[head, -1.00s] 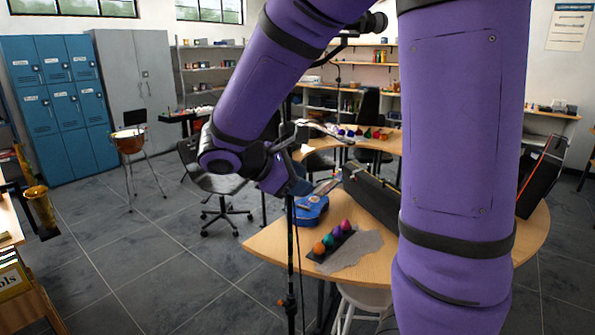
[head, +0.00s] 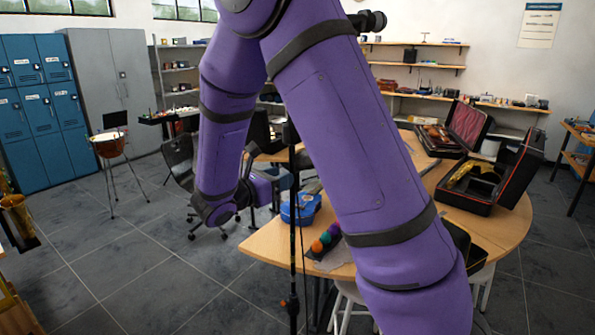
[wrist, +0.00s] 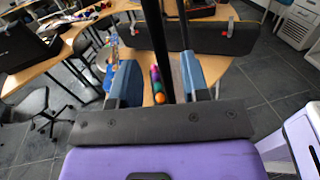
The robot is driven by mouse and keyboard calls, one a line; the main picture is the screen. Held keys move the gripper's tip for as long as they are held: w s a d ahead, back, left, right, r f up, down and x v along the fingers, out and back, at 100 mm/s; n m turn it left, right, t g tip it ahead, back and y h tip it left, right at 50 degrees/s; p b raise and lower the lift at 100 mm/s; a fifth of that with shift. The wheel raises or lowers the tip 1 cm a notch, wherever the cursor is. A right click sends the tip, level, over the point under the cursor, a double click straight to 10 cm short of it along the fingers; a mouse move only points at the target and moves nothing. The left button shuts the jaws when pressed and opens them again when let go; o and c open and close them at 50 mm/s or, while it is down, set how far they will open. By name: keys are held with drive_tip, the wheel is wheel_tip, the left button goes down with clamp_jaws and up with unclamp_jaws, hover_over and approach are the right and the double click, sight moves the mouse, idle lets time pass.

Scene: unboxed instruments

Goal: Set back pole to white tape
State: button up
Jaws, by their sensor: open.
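A thin black pole (head: 293,235) stands upright in front of the table in the head view. My gripper (head: 284,183) is beside the pole at about table height. In the wrist view my gripper (wrist: 160,76) is open, with blue-grey fingers on either side and the pole (wrist: 157,38) showing between them. I cannot tell whether a finger touches it. A second dark bar (wrist: 183,22) runs near the right finger. I see no white tape in either view.
A curved wooden table (head: 262,243) stands behind the pole, with a blue case (head: 300,208), coloured balls (head: 325,240) and an open instrument case (head: 490,180). A white stool (head: 345,312) is below. An office chair (head: 180,160) is at left.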

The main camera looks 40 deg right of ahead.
drive_tip(key=w+d, duration=0.1)
drive_tip(key=d, duration=0.5)
drive_tip(key=shift+d, duration=0.2)
clamp_jaws()
